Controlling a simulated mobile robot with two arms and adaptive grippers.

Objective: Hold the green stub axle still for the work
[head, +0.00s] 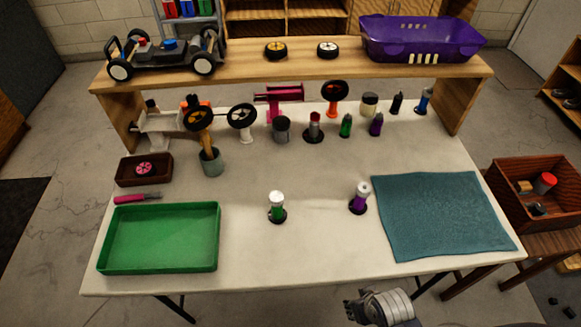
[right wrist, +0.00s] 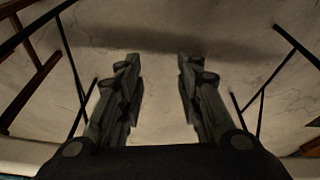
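The green stub axle (head: 277,207) stands upright on a dark round base near the front middle of the white table, with a pale top. A similar purple stub axle (head: 359,198) stands to its right. My right gripper (head: 352,304) shows at the bottom of the head view, in front of the table's front edge and apart from both axles. In the right wrist view my right gripper (right wrist: 157,75) has its two fingers spread, with nothing between them. My left gripper is not in view.
A green tray (head: 160,268) lies at the table's left and a teal mat (head: 440,215) at its right. Several bottles and tools stand along the back below the wooden shelf (head: 240,75). The table is clear around the two axles.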

